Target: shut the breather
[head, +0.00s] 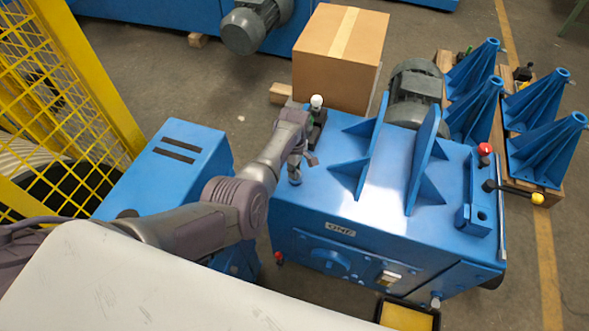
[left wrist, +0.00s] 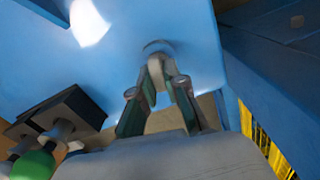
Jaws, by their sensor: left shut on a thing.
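The breather (left wrist: 158,47) looks like a small round grey-blue cap standing on the blue top plate of the machine (head: 331,195), near its left edge. My left gripper (left wrist: 166,82) is shut on it from the sides, with one finger on either side of the cap. In the head view my left gripper (head: 298,163) points down at the same spot, and the cap (head: 294,178) only partly shows below it. Whether the breather is open or shut cannot be told. My right gripper is not in view.
Close behind my left gripper stands a black block with a white-knobbed lever (head: 317,101); a green knob (left wrist: 33,166) shows beside it. Blue upright brackets (head: 424,160) rise to the right. A red knob (head: 485,149) stands farther right. A cardboard box (head: 341,50) is behind.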

